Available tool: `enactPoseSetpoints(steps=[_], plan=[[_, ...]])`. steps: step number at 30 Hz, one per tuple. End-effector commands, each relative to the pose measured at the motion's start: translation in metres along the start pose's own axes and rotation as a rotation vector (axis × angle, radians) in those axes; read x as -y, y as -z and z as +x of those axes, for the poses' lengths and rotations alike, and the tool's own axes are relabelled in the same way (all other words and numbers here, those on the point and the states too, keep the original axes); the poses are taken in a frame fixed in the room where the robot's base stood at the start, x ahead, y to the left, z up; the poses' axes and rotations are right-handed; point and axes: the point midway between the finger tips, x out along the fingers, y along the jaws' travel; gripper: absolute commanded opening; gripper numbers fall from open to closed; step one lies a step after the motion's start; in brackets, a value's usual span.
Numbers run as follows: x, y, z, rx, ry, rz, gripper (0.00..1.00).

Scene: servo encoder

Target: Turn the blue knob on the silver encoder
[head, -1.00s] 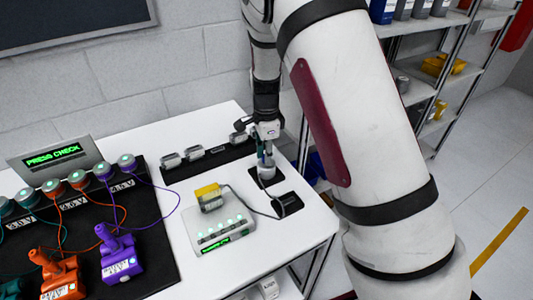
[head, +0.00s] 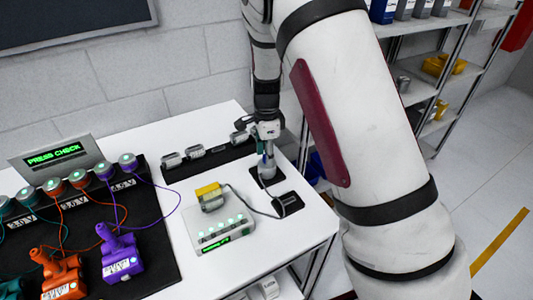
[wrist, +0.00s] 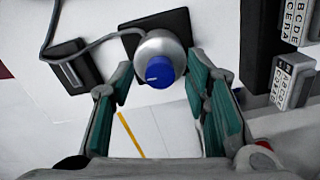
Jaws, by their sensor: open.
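The silver encoder (wrist: 150,45) is a round metal body on a black pad, with the blue knob (wrist: 159,72) on its top. A pale line marks the knob. My gripper (wrist: 161,70) is open, its green-padded fingers on the left and right of the knob with gaps on both sides. In the head view, my gripper (head: 266,148) points down over the encoder (head: 267,172) near the table's right edge. The knob is hard to make out there.
A cable runs to a black block (head: 289,203) on the table. A white box (head: 222,231) with green lights and a yellow part is left of it. A black rack (head: 208,155) with grey modules stands behind. Purple and orange tools lie at left.

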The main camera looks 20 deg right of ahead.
Motion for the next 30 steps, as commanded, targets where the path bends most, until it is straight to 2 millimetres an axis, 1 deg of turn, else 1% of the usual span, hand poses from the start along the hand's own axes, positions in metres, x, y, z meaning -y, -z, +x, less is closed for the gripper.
enactPoseSetpoints(steps=[2, 5, 15, 18, 21, 24, 30], plan=[[0.001, 0.000, -0.004, 0.000, 0.002, 0.000, 0.43], [0.001, 0.000, -0.016, 0.000, 0.005, -0.001, 0.43], [0.001, -0.001, -0.083, 0.001, 0.005, -0.001, 0.43], [0.001, -0.001, -0.099, 0.001, 0.004, -0.002, 0.43], [0.001, -0.001, -0.110, 0.001, 0.003, -0.001, 0.43], [0.000, -0.001, -0.117, 0.000, 0.001, 0.000, 0.43], [0.000, 0.000, -0.120, 0.000, 0.000, 0.000, 0.43]])
